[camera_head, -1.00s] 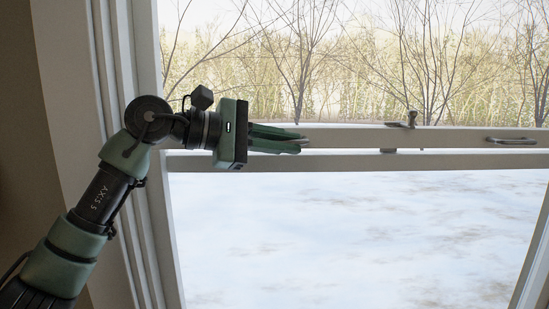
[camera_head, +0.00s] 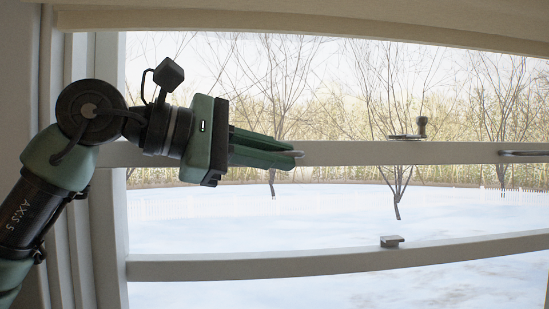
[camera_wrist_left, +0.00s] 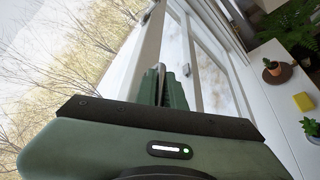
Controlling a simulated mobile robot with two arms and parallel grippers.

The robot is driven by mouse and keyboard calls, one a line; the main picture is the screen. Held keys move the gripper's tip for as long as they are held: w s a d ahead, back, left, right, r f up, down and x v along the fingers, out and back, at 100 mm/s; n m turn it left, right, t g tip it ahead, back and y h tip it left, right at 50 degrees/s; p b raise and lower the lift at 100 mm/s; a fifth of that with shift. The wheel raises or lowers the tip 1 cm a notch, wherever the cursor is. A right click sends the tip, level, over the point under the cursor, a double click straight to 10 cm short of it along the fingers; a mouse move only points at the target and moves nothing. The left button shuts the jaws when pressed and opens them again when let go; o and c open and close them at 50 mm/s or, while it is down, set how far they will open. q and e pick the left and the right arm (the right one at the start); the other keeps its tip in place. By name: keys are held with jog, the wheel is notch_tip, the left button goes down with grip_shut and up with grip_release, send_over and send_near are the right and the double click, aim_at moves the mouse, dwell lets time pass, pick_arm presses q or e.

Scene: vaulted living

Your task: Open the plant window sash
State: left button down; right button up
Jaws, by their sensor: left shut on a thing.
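The window sash's pale rail (camera_head: 360,152) runs across the head view and carries a dark-knobbed latch (camera_head: 408,130) and a metal handle (camera_head: 525,153) at the right. My left gripper (camera_head: 290,153) comes in from the left, its green fingers shut on another handle at the rail's left part. Only that handle's tip shows past the fingers. A second rail (camera_head: 330,263) with a small metal catch (camera_head: 391,241) lies below, with a wide gap between the two rails. In the left wrist view, the fingers (camera_wrist_left: 163,75) close on a thin metal piece beside the frame. My right gripper is out of view.
The window jamb (camera_head: 109,230) stands close to my left arm, and a pale header (camera_head: 300,22) crosses above. In the left wrist view, a white surface (camera_wrist_left: 265,100) bears a small potted cactus (camera_wrist_left: 272,68), a yellow block (camera_wrist_left: 303,101) and other plants.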

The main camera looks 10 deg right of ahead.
pick_arm(q)
jog(key=c, duration=1.8)
grip_release()
jog(key=shift+w, duration=0.1)
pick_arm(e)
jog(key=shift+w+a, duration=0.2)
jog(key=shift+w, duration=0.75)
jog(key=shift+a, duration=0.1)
